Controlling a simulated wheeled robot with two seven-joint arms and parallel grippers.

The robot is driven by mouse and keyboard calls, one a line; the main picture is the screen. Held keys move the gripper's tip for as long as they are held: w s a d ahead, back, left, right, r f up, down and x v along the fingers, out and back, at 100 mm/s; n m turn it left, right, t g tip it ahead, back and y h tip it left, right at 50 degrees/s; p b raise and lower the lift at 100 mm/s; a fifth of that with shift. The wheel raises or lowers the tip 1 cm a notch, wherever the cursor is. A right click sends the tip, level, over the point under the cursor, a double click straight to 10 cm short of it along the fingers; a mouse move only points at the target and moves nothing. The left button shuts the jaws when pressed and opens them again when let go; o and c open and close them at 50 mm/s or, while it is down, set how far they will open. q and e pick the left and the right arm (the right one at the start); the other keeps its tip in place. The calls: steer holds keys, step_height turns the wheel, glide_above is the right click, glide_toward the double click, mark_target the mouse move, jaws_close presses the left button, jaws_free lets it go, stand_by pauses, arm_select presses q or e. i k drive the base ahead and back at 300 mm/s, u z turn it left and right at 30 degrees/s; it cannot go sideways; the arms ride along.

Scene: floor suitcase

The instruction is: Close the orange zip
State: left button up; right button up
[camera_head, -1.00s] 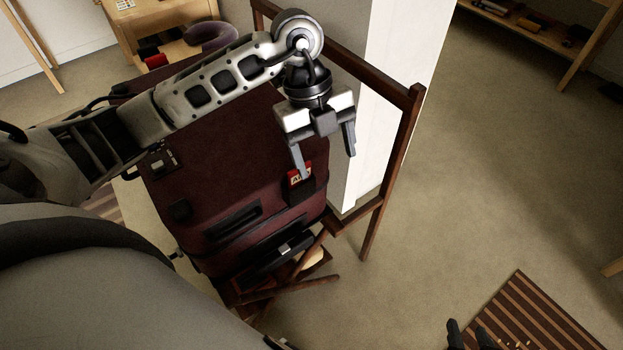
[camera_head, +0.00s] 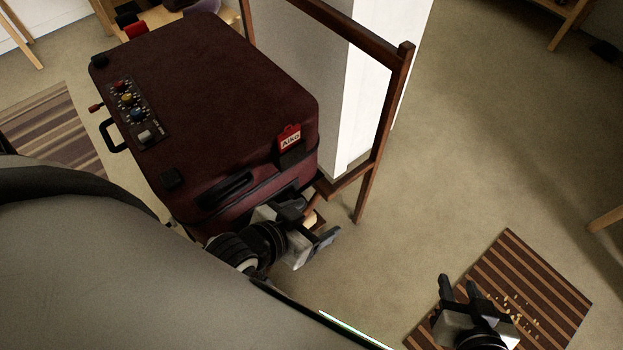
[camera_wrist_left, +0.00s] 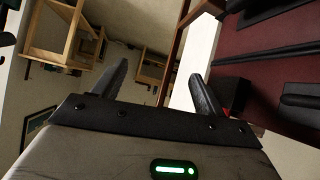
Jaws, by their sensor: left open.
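A dark red suitcase (camera_head: 215,85) lies on a wooden stand. Its top left holds a dark panel with small round parts in red, orange (camera_head: 127,99) and blue. A small reddish-brown piece (camera_head: 96,106) sticks out from the suitcase's left side. I cannot tell whether either is the orange zip. My left gripper (camera_head: 316,222) is open and empty, low beside the suitcase's front right corner. In the left wrist view its fingers (camera_wrist_left: 160,82) are apart, with the suitcase (camera_wrist_left: 262,60) at the right. My right gripper (camera_head: 458,282) has its fingers apart, over a striped mat, away from the suitcase.
A red name tag (camera_head: 289,138) hangs at the suitcase's right corner. The stand's wooden frame (camera_head: 375,130) rises behind it, beside a white pillar (camera_head: 315,70). The striped mat (camera_head: 548,283) bears small crumbs.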

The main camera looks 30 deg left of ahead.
mark_target(95, 108)
steer(key=u, duration=0.2)
steer(key=k, duration=1.1)
steer(key=u, duration=1.05)
steer(key=k, duration=0.6)
steer(key=u, duration=0.35)
steer(key=i, duration=1.05)
steer(key=u, duration=0.15)
